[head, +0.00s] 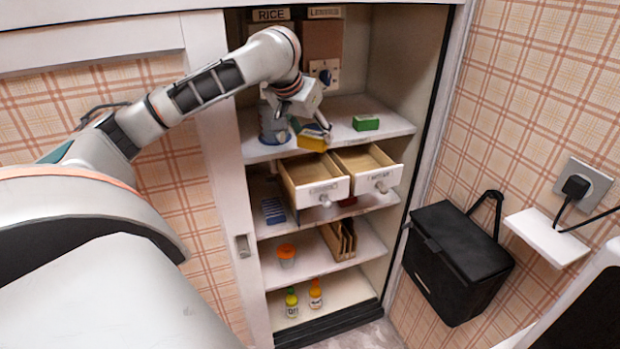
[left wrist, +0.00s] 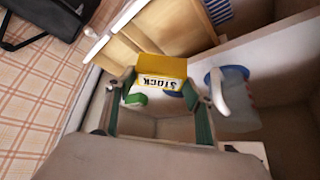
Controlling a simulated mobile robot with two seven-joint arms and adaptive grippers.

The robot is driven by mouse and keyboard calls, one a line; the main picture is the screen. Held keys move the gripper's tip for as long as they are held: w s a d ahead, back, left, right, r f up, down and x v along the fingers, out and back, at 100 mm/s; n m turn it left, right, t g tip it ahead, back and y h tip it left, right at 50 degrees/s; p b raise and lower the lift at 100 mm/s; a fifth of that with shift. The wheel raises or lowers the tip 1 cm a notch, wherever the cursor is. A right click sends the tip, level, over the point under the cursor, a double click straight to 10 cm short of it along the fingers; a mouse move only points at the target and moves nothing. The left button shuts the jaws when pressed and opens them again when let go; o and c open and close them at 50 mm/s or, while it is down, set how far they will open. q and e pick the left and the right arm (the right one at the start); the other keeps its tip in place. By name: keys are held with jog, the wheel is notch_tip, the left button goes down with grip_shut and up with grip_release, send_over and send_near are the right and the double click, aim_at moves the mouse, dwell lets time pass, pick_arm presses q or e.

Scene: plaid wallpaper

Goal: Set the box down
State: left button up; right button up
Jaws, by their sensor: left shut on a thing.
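A yellow box (head: 312,139) is held by my left gripper (head: 308,118) at the front of the upper cupboard shelf (head: 392,124). In the left wrist view the box (left wrist: 163,66) shows a yellow side and a white label reading STOCK. The fingers of the gripper (left wrist: 160,102) are on either side of it. The box appears to hang near the shelf's front edge, over the open drawers; whether it touches the shelf I cannot tell. My right gripper is not in view.
A green box (head: 366,122) stands on the shelf to the right, and a jar (head: 270,124) to the left. Two open drawers, left (head: 318,192) and right (head: 372,182), jut out below. A black bag (head: 455,262) hangs on the right wall.

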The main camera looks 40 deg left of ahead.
pick_arm(q)
notch_tip(320, 180, down, 7)
jog(key=shift+f+b, duration=0.15)
jog(key=shift+b, duration=0.85)
jog(key=shift+f+b, duration=0.85)
jog(key=shift+f, duration=1.55)
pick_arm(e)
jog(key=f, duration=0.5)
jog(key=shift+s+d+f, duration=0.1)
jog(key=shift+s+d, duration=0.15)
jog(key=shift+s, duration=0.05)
pick_arm(q)
jog(key=shift+r, duration=0.1)
jog(key=shift+p, duration=0.8)
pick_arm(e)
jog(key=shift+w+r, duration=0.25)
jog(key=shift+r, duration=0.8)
pick_arm(q)
jog(key=o, duration=0.8)
jog(key=shift+f, duration=0.2)
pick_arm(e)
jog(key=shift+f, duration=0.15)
